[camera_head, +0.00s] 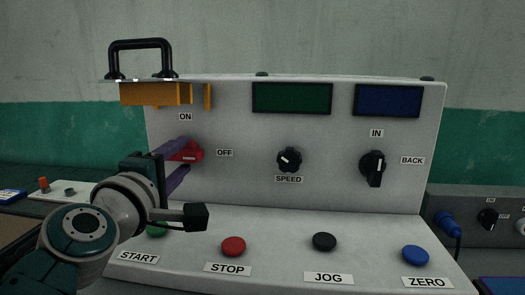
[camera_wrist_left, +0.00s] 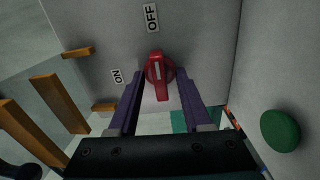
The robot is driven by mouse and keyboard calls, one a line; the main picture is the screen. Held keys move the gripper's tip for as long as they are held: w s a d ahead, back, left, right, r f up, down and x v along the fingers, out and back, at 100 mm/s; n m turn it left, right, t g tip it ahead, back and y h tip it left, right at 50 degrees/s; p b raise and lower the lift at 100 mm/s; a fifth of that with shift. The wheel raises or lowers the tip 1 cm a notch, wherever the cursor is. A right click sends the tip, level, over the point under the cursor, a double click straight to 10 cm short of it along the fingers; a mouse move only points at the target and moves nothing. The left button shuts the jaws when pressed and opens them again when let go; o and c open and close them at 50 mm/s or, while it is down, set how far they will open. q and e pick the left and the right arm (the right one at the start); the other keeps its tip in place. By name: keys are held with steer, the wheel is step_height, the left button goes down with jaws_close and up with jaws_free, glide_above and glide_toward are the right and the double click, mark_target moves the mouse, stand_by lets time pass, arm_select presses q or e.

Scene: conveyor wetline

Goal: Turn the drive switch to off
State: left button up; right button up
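The red drive switch (camera_head: 188,151) is on the upright face of the white panel, below the ON label and left of the OFF label. In the left wrist view the switch (camera_wrist_left: 158,72) shows a white line that lines up roughly with the OFF label (camera_wrist_left: 152,18); the ON label (camera_wrist_left: 117,76) is to its left. My left gripper (camera_head: 180,164) is at the switch. Its purple fingers (camera_wrist_left: 160,88) are apart, one on each side of the red knob, with narrow gaps showing. The fingers partly hide the knob in the head view. My right gripper is not in view.
Orange blocks (camera_head: 150,94) and a black handle (camera_head: 140,45) are above the switch. The green START button (camera_head: 157,231) is partly behind my left wrist, near the red STOP button (camera_head: 233,246). The SPEED knob (camera_head: 289,160) and IN/BACK selector (camera_head: 373,168) are to the right.

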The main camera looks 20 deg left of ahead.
arm_select(q)
steer(key=shift+s+d, duration=0.1)
steer(key=shift+s, duration=0.45)
steer(key=shift+p+v, duration=0.75)
steer(key=shift+v, duration=2.25)
